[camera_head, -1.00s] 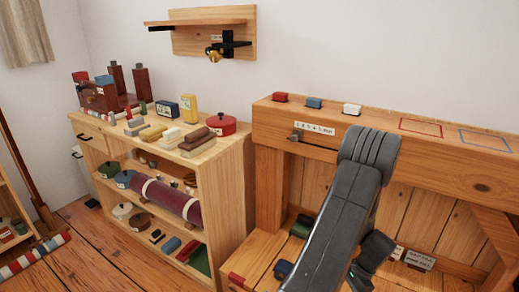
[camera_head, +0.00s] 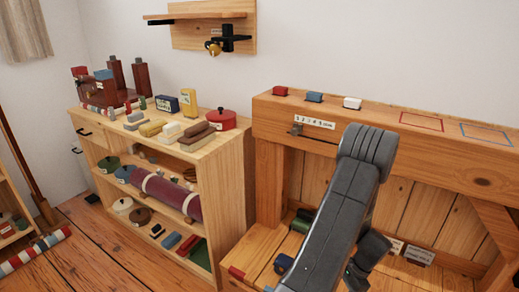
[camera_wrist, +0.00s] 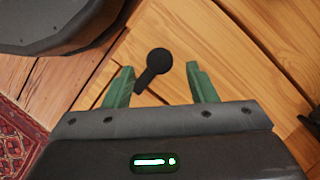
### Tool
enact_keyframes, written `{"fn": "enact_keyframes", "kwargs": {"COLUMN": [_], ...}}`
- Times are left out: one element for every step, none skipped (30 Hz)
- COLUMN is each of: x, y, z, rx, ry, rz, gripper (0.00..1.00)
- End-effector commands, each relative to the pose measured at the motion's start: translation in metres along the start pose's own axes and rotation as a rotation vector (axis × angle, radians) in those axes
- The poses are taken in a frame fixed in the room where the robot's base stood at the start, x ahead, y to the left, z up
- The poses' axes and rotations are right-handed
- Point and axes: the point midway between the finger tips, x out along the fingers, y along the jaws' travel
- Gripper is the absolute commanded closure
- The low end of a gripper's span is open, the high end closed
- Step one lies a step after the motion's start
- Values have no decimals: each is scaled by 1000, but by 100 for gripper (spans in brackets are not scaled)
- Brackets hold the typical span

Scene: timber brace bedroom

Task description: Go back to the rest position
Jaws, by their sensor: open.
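My gripper (camera_wrist: 160,74) is open in the wrist view, with its two green fingers apart. A dark piece with a round head and a short stem (camera_wrist: 154,67) shows between and beyond the fingers, over wooden boards. I cannot tell its distance, and nothing is seen clamped. In the head view my grey arm rises in front of the timber bench and bends down at its top; the fingers cannot be made out there.
A crowded shelf unit (camera_head: 232,190) stands left. A wall shelf (camera_head: 212,40) hangs above. Floor shows at lower left.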

Motion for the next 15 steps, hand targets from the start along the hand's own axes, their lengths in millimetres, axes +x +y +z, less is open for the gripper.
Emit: {"fn": "enact_keyframes", "kwargs": {"x": [14,20,28,34,31,30,30,30,30,30,30,30,30,30,30], "y": [1,1,0,1,-1,-2,-3,-3,-3,-4,-4,-4,-5,-5,-6], "z": [0,-1,-1,0,0,0,0,1,1,1,1,1,1,2,2], "rx": [0,0,0,0,-48,-117,-163,-209,-270,-314,-360,-420,-464,-508,-568], "ry": [-3,-3,-2,-3,0,1,1,0,0,0,0,-1,-1,-1,-1], "rz": [3,3,3,4,21,48,68,88,113,131,150,175,194,212,237], "gripper": [48,48,48,48,48,48,48,48,48,48,48,48,48,48,48]}}
